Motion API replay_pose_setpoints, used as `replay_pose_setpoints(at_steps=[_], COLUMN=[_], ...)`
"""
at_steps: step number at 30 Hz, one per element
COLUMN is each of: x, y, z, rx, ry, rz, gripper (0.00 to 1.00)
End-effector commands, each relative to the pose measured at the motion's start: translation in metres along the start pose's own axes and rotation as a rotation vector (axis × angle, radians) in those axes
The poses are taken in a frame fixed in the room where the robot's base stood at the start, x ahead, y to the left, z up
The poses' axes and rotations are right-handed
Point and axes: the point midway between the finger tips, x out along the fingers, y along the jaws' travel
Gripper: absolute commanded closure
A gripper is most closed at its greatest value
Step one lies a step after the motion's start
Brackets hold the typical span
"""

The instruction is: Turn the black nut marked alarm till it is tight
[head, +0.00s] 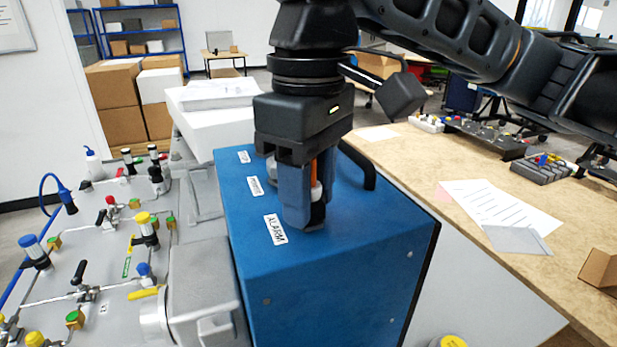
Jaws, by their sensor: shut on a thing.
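My gripper (308,218) points down onto the top of the blue analyser box (340,250). Its fingers are closed just to the right of the white label reading ALARM (275,229). The black nut itself cannot be told apart from the dark fingertips, which hide that spot. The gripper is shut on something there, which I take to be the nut. An orange and white part (315,190) shows upright between or behind the fingers. How far the nut is turned cannot be seen.
Two more white labels (255,187) lie along the box's left edge. A black handle (360,165) stands at its right edge. A grey panel with valves and fittings (110,260) is at left. A wooden worktop (430,190) with papers is at right.

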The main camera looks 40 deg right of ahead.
Motion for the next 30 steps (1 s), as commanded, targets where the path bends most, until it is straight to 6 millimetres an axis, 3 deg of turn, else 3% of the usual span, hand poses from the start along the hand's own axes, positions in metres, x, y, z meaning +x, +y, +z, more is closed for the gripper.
replay_pose_setpoints(at_steps=[30], x=[-0.0007], y=[-0.0005], z=[-0.0006], rx=[1.179], ry=[0.001], rz=[-0.004], gripper=[0.99])
